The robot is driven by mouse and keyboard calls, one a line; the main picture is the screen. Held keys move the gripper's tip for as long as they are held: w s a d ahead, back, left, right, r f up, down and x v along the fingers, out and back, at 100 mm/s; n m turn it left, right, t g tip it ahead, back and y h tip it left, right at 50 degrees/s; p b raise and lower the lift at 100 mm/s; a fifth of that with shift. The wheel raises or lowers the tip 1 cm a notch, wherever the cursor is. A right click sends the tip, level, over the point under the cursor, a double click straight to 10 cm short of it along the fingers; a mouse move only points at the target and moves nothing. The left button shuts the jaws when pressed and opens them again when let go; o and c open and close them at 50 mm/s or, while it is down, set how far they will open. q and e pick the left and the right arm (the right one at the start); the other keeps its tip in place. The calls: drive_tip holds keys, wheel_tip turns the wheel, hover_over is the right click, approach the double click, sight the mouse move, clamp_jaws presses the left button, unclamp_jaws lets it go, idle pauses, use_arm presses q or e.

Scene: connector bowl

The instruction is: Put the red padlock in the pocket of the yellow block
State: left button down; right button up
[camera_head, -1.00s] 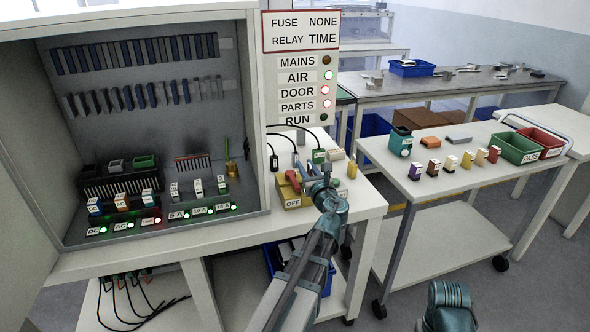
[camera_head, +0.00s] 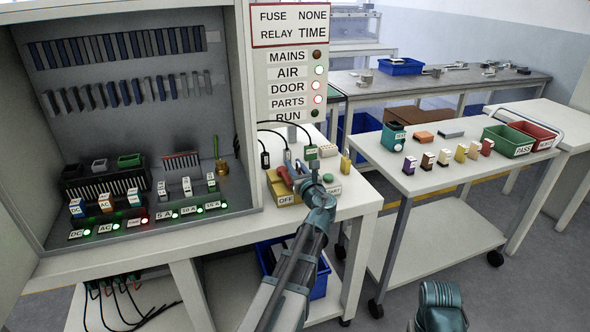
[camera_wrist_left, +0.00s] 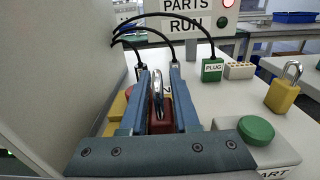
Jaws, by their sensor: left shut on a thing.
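My left gripper (camera_head: 303,172) is over the right part of the yellow block (camera_head: 283,198), which carries an OFF label and a red handle (camera_head: 285,178). In the left wrist view the fingers (camera_wrist_left: 160,100) are shut on the red padlock (camera_wrist_left: 160,125), with its metal shackle standing up between them. The yellow block (camera_wrist_left: 115,112) shows there to the left of and behind the fingers. The pocket is hidden by the gripper, and I cannot tell whether the padlock touches the block.
A yellow padlock (camera_wrist_left: 283,92), a green plug (camera_wrist_left: 212,70) and a green START button (camera_wrist_left: 256,130) stand to the right. Black cables arch behind. The cabinet (camera_head: 150,60) wall is close on the left. A cart (camera_head: 425,175) with small parts stands further right.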

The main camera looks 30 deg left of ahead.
use_arm(q)
drive_tip(key=shift+f, duration=0.2)
drive_tip(key=c, duration=0.7)
unclamp_jaws()
drive_tip(key=shift+o, duration=0.2)
drive_tip(key=shift+r, duration=0.15)
drive_tip(key=shift+s+d+r, duration=0.1)
drive_tip(key=shift+r, duration=0.05)
drive_tip(key=v, duration=1.1)
drive_tip(key=shift+s+d, duration=0.25)
drive_tip(key=shift+s, duration=0.05)
